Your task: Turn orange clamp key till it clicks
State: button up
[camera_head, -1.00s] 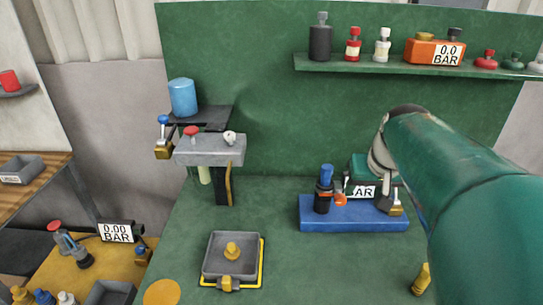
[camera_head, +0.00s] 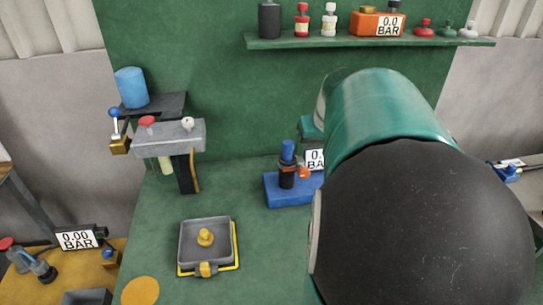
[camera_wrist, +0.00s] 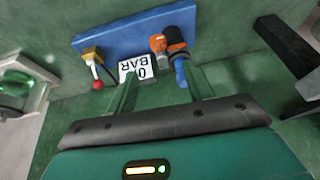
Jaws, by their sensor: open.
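The orange clamp key (camera_head: 304,173) sits at the side of a black fitting with a blue top (camera_head: 288,163) on a blue base (camera_head: 276,192) in the head view. My arm covers the base's right part. In the wrist view, the orange key (camera_wrist: 157,43) shows beside the black fitting (camera_wrist: 175,38) on the blue base (camera_wrist: 120,38). My gripper (camera_wrist: 161,84) is open and empty, its two green fingers apart. The fingers point toward the base, with the key beyond them. I see no contact.
A BAR display (camera_head: 315,159) stands by the fitting; it also shows in the wrist view (camera_wrist: 137,68), near a red-knobbed lever (camera_wrist: 96,75). A grey tray (camera_head: 190,262) lies to the left on the green bench. A shelf (camera_head: 350,41) with bottles runs above.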

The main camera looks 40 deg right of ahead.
aim_at(306, 170)
jog(key=x, duration=1.2)
jog(key=shift+s+d+f, duration=0.1)
jog(key=shift+d, duration=0.1)
jog(key=c, duration=1)
